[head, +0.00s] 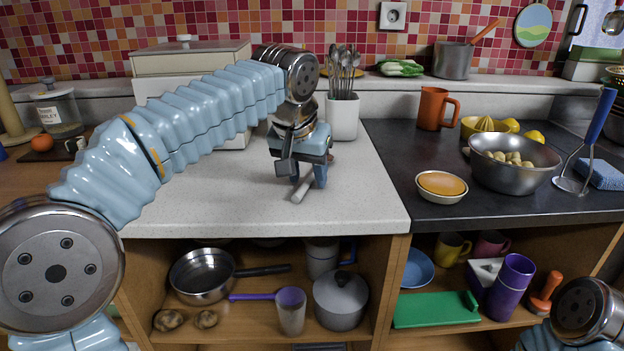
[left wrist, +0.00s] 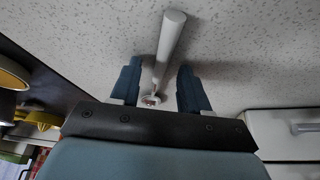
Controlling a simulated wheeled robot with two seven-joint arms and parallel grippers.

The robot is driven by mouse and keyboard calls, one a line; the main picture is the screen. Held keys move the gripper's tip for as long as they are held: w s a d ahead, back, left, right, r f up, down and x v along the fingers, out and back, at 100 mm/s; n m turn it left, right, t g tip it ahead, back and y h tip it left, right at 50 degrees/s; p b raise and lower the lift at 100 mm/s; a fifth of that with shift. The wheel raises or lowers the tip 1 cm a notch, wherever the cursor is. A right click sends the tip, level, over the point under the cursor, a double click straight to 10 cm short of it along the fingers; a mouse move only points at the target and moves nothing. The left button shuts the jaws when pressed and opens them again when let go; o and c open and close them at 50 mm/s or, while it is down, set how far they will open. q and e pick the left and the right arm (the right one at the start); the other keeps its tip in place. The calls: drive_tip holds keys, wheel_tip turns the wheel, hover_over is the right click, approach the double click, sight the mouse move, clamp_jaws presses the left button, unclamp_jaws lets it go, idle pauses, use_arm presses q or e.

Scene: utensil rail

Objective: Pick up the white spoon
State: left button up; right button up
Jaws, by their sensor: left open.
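The white spoon (head: 299,194) lies on the pale speckled counter, partly hidden by my left gripper in the head view. In the left wrist view, its thick white handle (left wrist: 170,42) points away from the gripper, and a thinner part runs back between the fingers. My left gripper (head: 309,180) points down close over the counter and is open. Its two blue fingers (left wrist: 160,78) stand on either side of the spoon, with a gap on both sides. My right gripper is out of view; only part of my right arm shows at the lower right.
A white crock (head: 343,118) of utensils stands just behind my left gripper. A bread bin (head: 190,62) is at the back left. The pale counter's front is clear.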

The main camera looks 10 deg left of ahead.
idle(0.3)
use_arm(q)
clamp_jaws()
idle(0.3)
